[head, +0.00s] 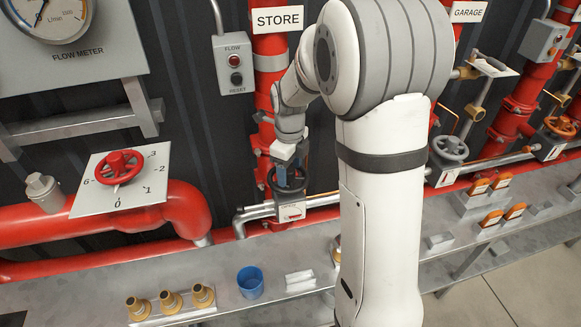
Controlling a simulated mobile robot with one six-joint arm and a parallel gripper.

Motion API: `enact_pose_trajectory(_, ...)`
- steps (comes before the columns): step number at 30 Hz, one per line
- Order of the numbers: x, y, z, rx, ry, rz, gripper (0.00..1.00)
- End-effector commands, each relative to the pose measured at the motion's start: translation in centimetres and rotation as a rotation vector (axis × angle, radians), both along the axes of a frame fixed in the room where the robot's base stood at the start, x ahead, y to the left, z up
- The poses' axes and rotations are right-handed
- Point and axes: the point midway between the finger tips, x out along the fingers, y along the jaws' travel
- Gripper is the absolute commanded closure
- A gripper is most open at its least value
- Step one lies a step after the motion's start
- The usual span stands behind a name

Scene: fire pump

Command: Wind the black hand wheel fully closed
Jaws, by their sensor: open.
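The black hand wheel (274,184) sits low on the red riser under the STORE sign, with a small white label plate (291,212) just below it. My gripper (288,168) points down at the wheel, with its fingers at or just above the rim and hub. The gripper is open. The fingers and wrist hide part of the wheel, and I cannot tell whether they touch it. The wheel's turned position cannot be read at this size.
A red wheel (119,165) on a numbered dial plate is at left. A grey wheel (449,149) and an orange wheel (560,127) are at right. A FLOW box (235,66) hangs above left. The shelf below holds brass nozzles (171,301) and a blue cup (250,281).

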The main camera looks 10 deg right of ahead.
Motion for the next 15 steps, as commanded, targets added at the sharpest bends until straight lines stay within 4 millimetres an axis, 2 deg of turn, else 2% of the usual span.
enact_pose_trajectory(5,0.0,0.0,0.8,0.0,0.0,0.0,0.38)
enact_pose_trajectory(15,0.0,0.0,4.3,0.0,0.0,0.001,0.38)
